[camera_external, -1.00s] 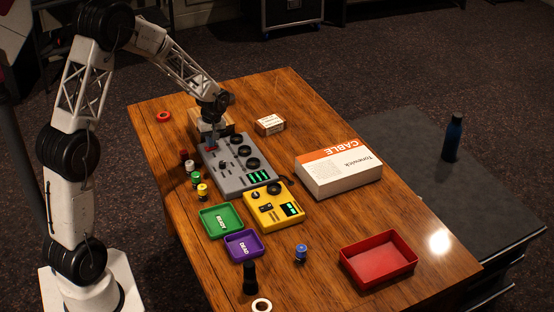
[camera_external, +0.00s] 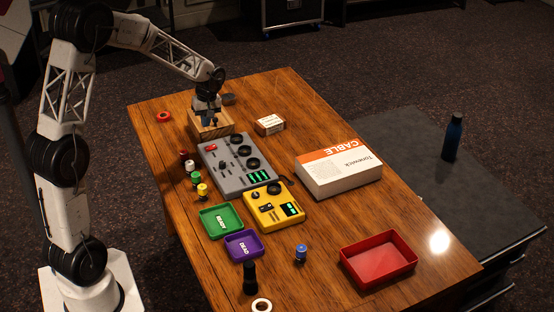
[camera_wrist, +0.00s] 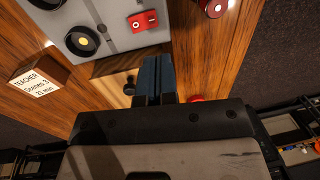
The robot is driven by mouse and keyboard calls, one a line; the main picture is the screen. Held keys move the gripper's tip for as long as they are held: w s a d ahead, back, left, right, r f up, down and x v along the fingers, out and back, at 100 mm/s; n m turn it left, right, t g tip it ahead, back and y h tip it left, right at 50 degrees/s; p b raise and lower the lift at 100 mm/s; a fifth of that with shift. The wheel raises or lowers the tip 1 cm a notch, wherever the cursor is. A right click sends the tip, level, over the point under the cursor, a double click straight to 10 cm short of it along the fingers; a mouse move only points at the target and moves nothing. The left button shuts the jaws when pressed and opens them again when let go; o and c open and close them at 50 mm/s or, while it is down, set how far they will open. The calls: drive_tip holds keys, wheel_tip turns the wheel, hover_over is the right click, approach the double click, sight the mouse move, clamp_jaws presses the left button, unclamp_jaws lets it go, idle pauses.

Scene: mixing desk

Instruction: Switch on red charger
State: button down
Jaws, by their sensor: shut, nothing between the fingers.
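A red rocker switch (camera_external: 211,147) sits at the far left corner of the grey control unit (camera_external: 232,183). The switch also shows in the wrist view (camera_wrist: 143,20), with white marks on its face; I cannot tell which side is pressed. The grey unit's green display (camera_external: 258,177) is lit. No separate red charger can be made out. My gripper (camera_external: 212,122) is shut and empty, above the wooden box (camera_external: 196,128) behind the unit and apart from the switch. In the wrist view its dark blue fingers (camera_wrist: 152,78) are together, pointing toward the unit.
Small red, white, green and yellow cylinders (camera_external: 202,190) line the unit's left side. A yellow device (camera_external: 265,218), green tray (camera_external: 211,231), purple tray (camera_external: 232,251) and red tray (camera_external: 352,270) stand nearer. A cable box (camera_external: 338,178) is to the right.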

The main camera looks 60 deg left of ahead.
drive_tip(key=shift+s+r, duration=0.15)
drive_tip(key=shift+r, duration=1)
drive_tip(key=shift+s+r, duration=0.15)
drive_tip(key=shift+r, duration=1)
drive_tip(key=s+d+r+m+t, duration=0.1)
drive_tip(key=s+d+r+m, duration=0.2)
drive_tip(key=d, duration=0.5)
drive_tip(key=s+d+r+m, duration=0.3)
drive_tip(key=d+r, duration=0.1)
drive_tip(key=d, duration=0.4)
drive_tip(key=s+d+r+m+t, duration=0.1)
drive_tip(key=s+d+r+m, duration=0.2)
drive_tip(key=d, duration=0.6)
drive_tip(key=s+d+m+t, duration=0.2)
drive_tip(key=s+d+m, duration=0.7)
drive_tip(key=s+d, duration=0.5)
drive_tip(key=s, duration=0.3)
drive_tip(key=shift+d+r, duration=0.35)
drive_tip(key=shift+d, duration=0.05)
drive_tip(key=shift+w, duration=0.1)
